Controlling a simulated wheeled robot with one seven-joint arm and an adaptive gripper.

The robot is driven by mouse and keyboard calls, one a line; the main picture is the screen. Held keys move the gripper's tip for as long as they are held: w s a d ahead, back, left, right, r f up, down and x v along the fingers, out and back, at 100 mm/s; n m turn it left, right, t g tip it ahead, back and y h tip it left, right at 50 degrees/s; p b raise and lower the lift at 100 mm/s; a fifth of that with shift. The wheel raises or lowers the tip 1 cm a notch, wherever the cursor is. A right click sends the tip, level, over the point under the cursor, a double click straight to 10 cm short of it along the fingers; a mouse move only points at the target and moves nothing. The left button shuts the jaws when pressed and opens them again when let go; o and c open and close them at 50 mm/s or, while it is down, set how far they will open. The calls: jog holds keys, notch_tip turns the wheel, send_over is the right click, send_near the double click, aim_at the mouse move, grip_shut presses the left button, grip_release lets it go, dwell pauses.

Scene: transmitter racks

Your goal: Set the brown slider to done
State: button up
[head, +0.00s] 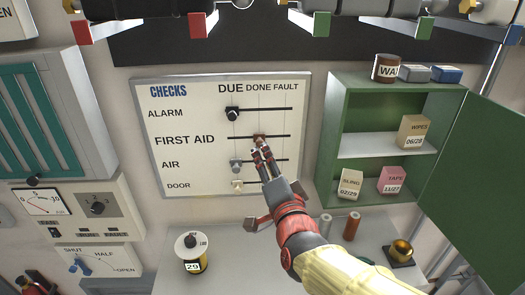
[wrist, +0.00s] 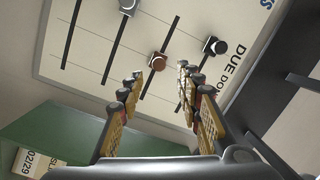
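The brown slider (head: 259,139) sits on the FIRST AID track of the white checks board (head: 190,95). In the head view it lies under the DONE heading, near the middle of its track. My gripper (head: 262,151) is just below it, partly covering that area. In the wrist view the brown slider (wrist: 158,62) shows in the gap beyond the two fingertips (wrist: 160,76). The fingers are apart with nothing between them. I cannot tell whether a finger touches the slider.
The black ALARM slider (head: 233,114), grey AIR slider (head: 236,165) and cream DOOR slider (head: 237,185) are under DUE. A green cabinet (head: 335,120) with an open door stands right. A labelled yellow-black container (head: 191,253) stands on the counter (head: 240,265) below.

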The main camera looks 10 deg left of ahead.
jog(key=shift+v, duration=1.9)
jog(key=s+d+f+n+g+h, duration=0.1)
jog(key=s+f+n+g, duration=0.35)
jog(key=f, duration=0.35)
jog(key=s+d+f+n+g, duration=0.1)
jog(key=s+f+n+g, duration=0.35)
jog(key=f, duration=0.35)
jog(key=s+d+h+b, duration=0.1)
jog(key=s+d, duration=0.3)
jog(key=d, duration=0.4)
jog(key=s+d+f+g+h+b, duration=0.1)
jog(key=s+d+h+b, duration=0.1)
jog(key=d, duration=0.5)
jog(key=s+d+m+g+h+b, duration=0.1)
jog(key=s+d+h, duration=0.1)
jog(key=s+d, duration=0.4)
jog(key=d, duration=0.2)
jog(key=shift+s+d+f+h+b, duration=0.25)
jog(key=shift+d+f+h+b, duration=0.1)
jog(key=shift+h, duration=0.05)
